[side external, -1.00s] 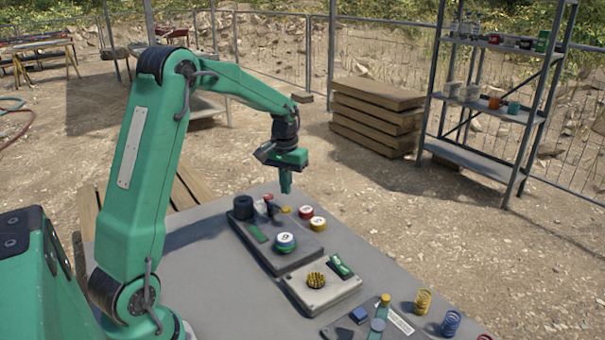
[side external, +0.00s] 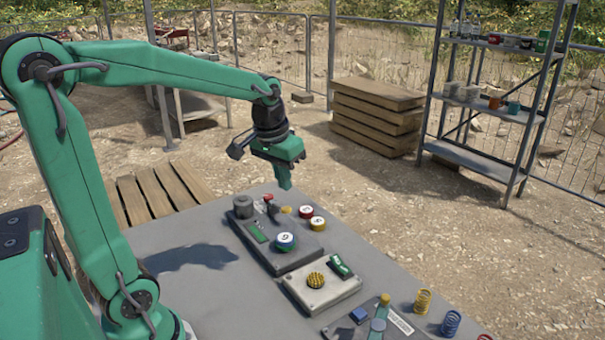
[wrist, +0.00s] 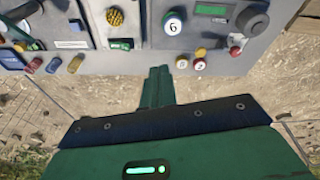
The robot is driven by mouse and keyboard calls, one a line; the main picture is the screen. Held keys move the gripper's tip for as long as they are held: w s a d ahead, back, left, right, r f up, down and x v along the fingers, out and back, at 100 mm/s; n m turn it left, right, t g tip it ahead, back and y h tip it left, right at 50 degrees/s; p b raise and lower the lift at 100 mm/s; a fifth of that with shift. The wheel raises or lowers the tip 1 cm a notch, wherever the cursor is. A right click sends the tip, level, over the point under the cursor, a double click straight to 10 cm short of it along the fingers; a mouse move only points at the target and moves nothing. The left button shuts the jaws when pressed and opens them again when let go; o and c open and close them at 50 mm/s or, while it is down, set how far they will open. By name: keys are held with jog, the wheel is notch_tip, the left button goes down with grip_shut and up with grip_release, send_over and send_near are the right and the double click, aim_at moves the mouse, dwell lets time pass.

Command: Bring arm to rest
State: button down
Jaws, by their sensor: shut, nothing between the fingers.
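My gripper (side external: 285,182) is shut and empty, pointing down above the far part of the grey table (side external: 190,268) in the side view. In the wrist view its green fingers (wrist: 158,88) are together, apart from everything on the table.
A light panel (side external: 310,295) with a yellow studded knob (side external: 316,280) sits nearer. Stacked planks (side external: 375,115) and a metal shelf (side external: 480,165) stand beyond the table.

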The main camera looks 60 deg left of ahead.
jog(key=s+d+m+t, duration=0.3)
jog(key=s+d, duration=0.5)
jog(key=s, duration=0.4)
jog(key=shift+s+d+r+h, duration=0.2)
jog(key=shift+r+h, duration=0.1)
jog(key=shift+r, duration=0.1)
dwell(0.5)
